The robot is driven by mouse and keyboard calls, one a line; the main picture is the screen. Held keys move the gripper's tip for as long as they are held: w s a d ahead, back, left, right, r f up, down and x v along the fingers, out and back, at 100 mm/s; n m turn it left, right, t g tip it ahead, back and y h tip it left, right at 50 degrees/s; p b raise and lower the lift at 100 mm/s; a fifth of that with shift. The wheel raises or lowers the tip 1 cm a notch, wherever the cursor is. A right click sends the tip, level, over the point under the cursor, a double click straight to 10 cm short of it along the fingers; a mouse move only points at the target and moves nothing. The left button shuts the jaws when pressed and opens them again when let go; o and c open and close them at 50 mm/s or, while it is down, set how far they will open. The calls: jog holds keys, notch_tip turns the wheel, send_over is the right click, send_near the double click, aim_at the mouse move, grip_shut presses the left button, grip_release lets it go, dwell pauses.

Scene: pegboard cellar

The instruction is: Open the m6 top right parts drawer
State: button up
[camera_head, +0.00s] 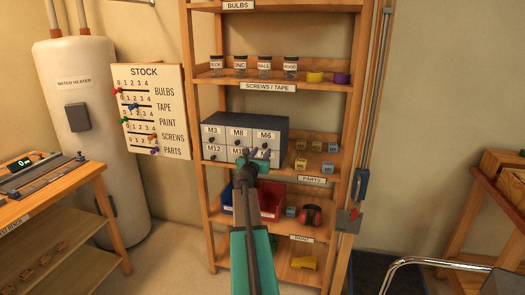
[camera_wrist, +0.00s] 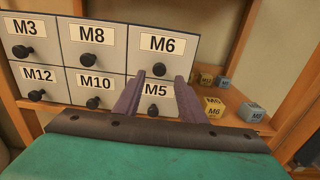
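The parts cabinet (camera_head: 277,122) stands on a shelf of the wooden rack, with two rows of labelled white drawers. The M6 drawer (camera_wrist: 161,53) is the top right one, flush with its neighbours, with a black knob (camera_wrist: 159,69) below its label. The M5 drawer (camera_wrist: 154,97) is directly under it. My gripper (camera_wrist: 156,82) is open and empty, its two purple-grey fingers apart and reaching toward the right column. In the wrist view the M6 knob shows between the fingertips; I cannot tell whether they touch it. In the head view my gripper (camera_head: 257,156) covers part of the lower drawers.
Small labelled boxes (camera_wrist: 214,107) sit right of the cabinet. The rack's right upright (camera_head: 360,110) stands beyond them. Blue and red bins (camera_head: 270,203) are on the shelf below. A stock board (camera_head: 151,110) stands to the left.

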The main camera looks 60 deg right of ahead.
aim_at(265, 147)
jog(key=shift+x, duration=1.75)
